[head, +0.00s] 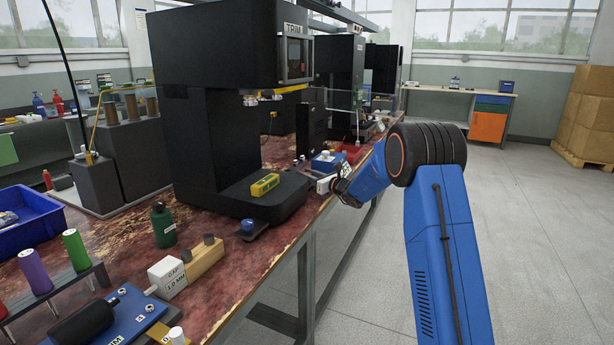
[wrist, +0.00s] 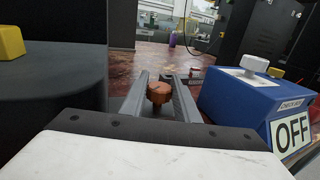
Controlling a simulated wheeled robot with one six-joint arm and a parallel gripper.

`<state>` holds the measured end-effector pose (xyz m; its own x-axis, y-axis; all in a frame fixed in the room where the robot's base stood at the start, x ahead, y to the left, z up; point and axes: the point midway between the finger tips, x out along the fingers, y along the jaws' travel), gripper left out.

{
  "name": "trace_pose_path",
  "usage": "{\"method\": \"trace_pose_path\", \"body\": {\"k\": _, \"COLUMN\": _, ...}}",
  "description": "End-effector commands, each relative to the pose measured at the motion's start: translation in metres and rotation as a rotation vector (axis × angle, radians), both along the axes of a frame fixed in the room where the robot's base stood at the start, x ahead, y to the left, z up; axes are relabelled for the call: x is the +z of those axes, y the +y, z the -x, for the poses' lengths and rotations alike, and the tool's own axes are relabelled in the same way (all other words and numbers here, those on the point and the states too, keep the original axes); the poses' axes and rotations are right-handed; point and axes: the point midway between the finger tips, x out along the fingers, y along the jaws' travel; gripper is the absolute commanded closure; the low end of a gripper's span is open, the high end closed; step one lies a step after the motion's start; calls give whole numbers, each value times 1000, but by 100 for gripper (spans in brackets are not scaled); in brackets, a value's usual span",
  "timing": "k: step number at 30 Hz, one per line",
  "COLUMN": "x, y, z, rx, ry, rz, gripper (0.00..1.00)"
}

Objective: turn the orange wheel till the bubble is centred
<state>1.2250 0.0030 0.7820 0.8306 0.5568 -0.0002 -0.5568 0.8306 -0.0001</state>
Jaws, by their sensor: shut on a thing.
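The orange wheel (wrist: 159,93) is a small orange-brown knob low beside the black machine base in the wrist view. My gripper (wrist: 160,90) is shut on it, with one grey finger on each side. In the head view my gripper (head: 324,184) is at the right front corner of the machine base, and the wheel is hidden there. A yellow level (head: 265,184) lies on the machine base (head: 275,205). Its yellow end shows at the left edge of the wrist view (wrist: 10,42). The bubble is too small to make out.
A blue box (wrist: 240,103) with a white knob and an OFF label stands close on the right. The floor at right is clear.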

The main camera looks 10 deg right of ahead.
Motion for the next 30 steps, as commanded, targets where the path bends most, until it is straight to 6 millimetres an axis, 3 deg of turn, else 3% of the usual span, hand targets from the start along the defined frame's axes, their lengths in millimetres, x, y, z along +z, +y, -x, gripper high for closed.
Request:
{"method": "trace_pose_path", "body": {"k": 8, "x": 2, "y": -1, "z": 0, "rx": -1, "ry": -2, "rz": 0, "gripper": 94}}
{"method": "trace_pose_path", "body": {"k": 9, "x": 1, "y": -1, "z": 0, "rx": -1, "ry": -2, "rz": 0, "gripper": 62}}
{"method": "trace_pose_path", "body": {"k": 11, "x": 1, "y": -1, "z": 0, "rx": -1, "ry": -2, "rz": 0, "gripper": 54}}
{"method": "trace_pose_path", "body": {"k": 22, "x": 1, "y": -4, "z": 4, "rx": -1, "ry": 0, "rz": 0, "gripper": 54}}
{"method": "trace_pose_path", "body": {"k": 30, "x": 1, "y": -28, "z": 39, "rx": -3, "ry": 1, "rz": -1, "gripper": 54}}
